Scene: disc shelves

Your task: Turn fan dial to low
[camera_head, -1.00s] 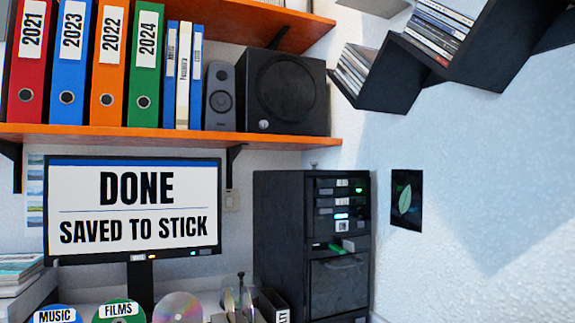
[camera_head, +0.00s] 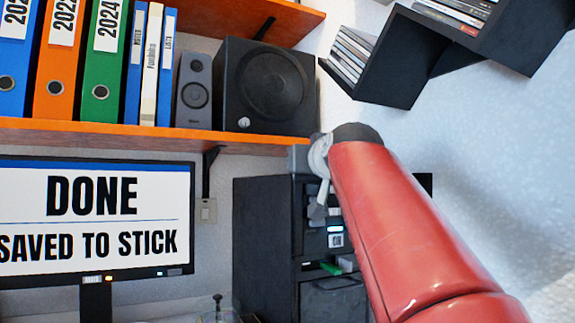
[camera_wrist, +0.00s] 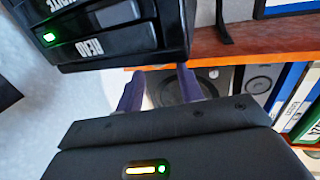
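I cannot make out a fan dial in either view. The black drive tower (camera_head: 265,235) stands below the shelf in the head view, its upper front partly hidden by my red arm. In the wrist view its drive fronts (camera_wrist: 100,35), one labelled READ with a green light, fill the upper left. My gripper (camera_wrist: 160,88) shows two purple-grey fingers standing apart with nothing between them, just beneath the drive fronts in that picture. In the head view the end of my arm (camera_head: 318,205) is in front of the tower's upper front; contact cannot be told.
An orange shelf (camera_head: 120,133) with binders and a black speaker (camera_head: 268,85) runs above the tower. Black zigzag wall shelves (camera_head: 400,75) hold disc cases at upper right. A monitor (camera_head: 95,220) reading DONE, SAVED TO STICK stands at left. The wall at right is clear.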

